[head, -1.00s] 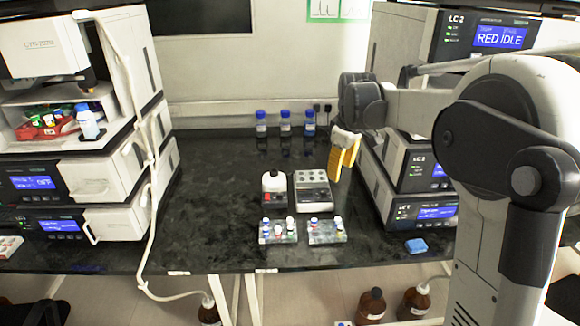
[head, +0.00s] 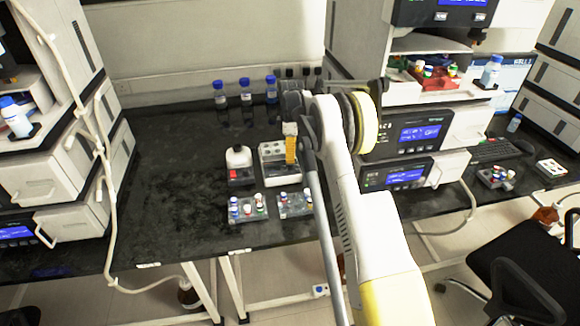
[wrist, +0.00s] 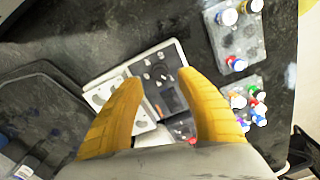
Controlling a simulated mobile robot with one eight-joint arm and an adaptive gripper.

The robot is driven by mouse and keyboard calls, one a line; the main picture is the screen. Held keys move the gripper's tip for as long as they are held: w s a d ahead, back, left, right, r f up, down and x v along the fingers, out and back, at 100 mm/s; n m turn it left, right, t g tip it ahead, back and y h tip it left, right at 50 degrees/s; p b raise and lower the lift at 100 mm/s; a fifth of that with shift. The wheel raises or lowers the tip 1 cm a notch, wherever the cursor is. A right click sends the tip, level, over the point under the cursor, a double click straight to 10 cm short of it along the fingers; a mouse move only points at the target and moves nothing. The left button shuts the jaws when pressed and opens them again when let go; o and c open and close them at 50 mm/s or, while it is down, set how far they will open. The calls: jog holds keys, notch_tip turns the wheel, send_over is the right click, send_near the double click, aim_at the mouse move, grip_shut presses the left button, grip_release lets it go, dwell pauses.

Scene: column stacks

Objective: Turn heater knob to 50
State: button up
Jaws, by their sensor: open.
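The heater (head: 272,152) is a pale block with round wells on the dark bench, in the middle of the head view. It also shows in the wrist view (wrist: 108,90), below and between my fingers. My gripper (head: 291,158) has yellow fingers pointing down over the heater's right part. In the wrist view my gripper (wrist: 158,80) is open and empty, its fingers apart on either side of the heater's dark panel. The knob cannot be made out clearly, and its setting cannot be read. I cannot tell whether the fingers touch the heater.
A white-topped device (head: 239,160) with a red switch stands close left of the heater. Two vial racks (head: 248,208) (head: 295,204) sit in front. Blue-capped bottles (head: 245,92) stand behind. Instrument stacks (head: 405,150) rise at right. The bench's left part is clear.

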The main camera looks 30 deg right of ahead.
notch_tip(320, 180, down, 5)
jog(key=shift+r+b, duration=0.1)
jog(key=shift+b, duration=0.45)
grip_shut()
